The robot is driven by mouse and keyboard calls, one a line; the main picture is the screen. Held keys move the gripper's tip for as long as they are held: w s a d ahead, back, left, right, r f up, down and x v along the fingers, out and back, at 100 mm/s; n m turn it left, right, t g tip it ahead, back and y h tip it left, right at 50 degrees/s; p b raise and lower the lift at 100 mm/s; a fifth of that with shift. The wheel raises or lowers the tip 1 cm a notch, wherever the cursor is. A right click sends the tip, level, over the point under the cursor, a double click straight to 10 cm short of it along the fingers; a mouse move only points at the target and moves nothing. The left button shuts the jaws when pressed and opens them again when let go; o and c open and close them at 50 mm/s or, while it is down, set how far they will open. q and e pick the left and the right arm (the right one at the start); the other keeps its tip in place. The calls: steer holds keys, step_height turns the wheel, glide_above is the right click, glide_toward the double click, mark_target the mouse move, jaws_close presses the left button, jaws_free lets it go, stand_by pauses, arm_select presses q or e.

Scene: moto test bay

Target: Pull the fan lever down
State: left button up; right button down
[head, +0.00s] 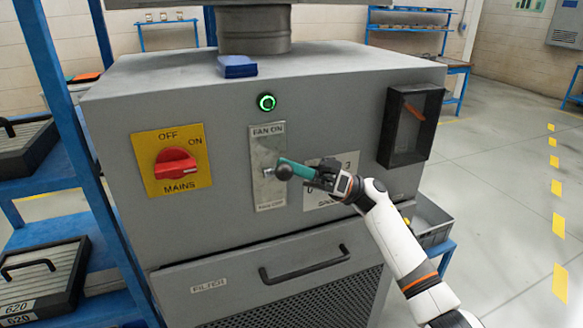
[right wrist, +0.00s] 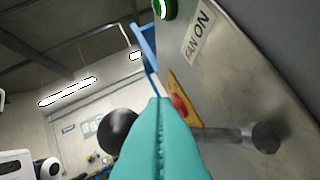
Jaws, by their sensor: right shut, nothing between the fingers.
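The fan lever has a dark round knob (head: 284,173) and stands out from a metal plate (head: 268,140) marked FAN ON at its top. The lettering at the plate's foot is too small to read surely. My right gripper (head: 283,163) is shut and empty, its teal fingertips at the lever just above and beside the knob. In the right wrist view the shut fingers (right wrist: 160,125) cross in front of the lever, with the knob (right wrist: 118,130) left and the pivot (right wrist: 265,137) right. Whether they touch the lever I cannot tell. My left gripper is out of view.
A red mains switch (head: 176,163) on a yellow plate is left of the lever. A green-lit button (head: 266,102) is above it. A dark box (head: 411,125) juts out at right. A filter drawer handle (head: 305,265) is below. A blue rack (head: 75,130) stands at left.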

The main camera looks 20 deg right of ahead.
steer(key=shift+f+n+b, duration=0.2)
steer(key=shift+n+b, duration=0.1)
steer(key=shift+n, duration=0.1)
step_height(320, 180, down, 6)
steer(key=n+g+y+b, duration=0.1)
steer(key=n+g+b, duration=0.5)
steer(key=n, duration=0.3)
steer(key=shift+s+f+b, duration=0.25)
steer(key=shift+s+b, duration=0.05)
steer(key=shift+b, duration=0.5)
steer(key=shift+f, duration=0.15)
step_height(320, 180, up, 10)
steer(key=shift+b, duration=0.3)
stand_by(0.5)
